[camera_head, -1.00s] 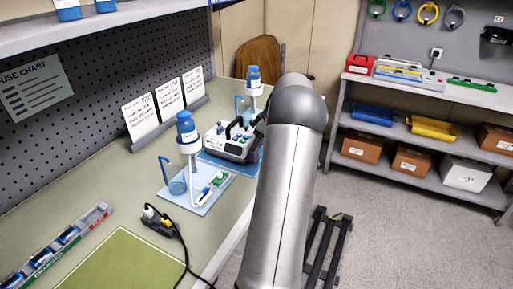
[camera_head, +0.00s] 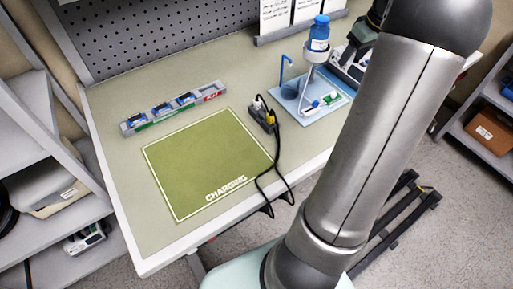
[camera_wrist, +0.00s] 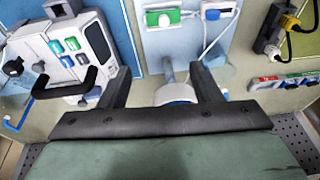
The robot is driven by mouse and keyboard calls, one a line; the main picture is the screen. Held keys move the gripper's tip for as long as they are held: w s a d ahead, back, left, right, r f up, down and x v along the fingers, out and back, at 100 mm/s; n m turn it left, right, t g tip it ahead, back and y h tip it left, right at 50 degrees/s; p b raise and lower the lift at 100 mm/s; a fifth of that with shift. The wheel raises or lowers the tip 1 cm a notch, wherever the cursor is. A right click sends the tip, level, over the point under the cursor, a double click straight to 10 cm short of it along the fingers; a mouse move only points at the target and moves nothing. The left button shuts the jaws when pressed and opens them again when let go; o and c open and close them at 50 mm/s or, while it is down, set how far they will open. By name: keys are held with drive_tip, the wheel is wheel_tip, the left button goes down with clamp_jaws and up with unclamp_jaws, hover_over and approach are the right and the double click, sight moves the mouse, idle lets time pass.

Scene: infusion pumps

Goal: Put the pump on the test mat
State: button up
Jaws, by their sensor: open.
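The pump (camera_head: 345,67), a grey-white box with a dark handle, stands on the bench at the back, partly hidden by my arm in the head view. In the wrist view the pump (camera_wrist: 72,57) is at the left, on a blue mat (camera_wrist: 151,62). My gripper (camera_wrist: 160,72) is open, its fingers apart, with the pump outside them to the left. A stand with a blue-capped bottle (camera_head: 319,36) is on a light-blue mat (camera_head: 334,112); part of it shows between and below the fingers. I cannot read a test label on any mat.
A green mat marked CHARGING (camera_head: 205,165) lies empty at the bench front. A black power block with cables (camera_head: 263,115) and a battery rack (camera_head: 172,108) are near it. Another white device (camera_head: 84,239) is on the low left shelf.

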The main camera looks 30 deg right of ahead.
drive_tip(key=s+a+g, duration=0.2)
drive_tip(key=s+a, duration=0.1)
drive_tip(key=a, duration=2.3)
drive_tip(key=s+a+f, duration=0.3)
drive_tip(key=s+a, duration=0.3)
drive_tip(key=s, duration=0.1)
drive_tip(key=s+a+f+m+h, duration=0.1)
drive_tip(key=s+a+f, duration=0.2)
drive_tip(key=s+a, duration=0.3)
drive_tip(key=shift+s+a+f+g, duration=0.3)
drive_tip(key=shift+s+a+f, duration=0.1)
drive_tip(key=shift+a, duration=0.4)
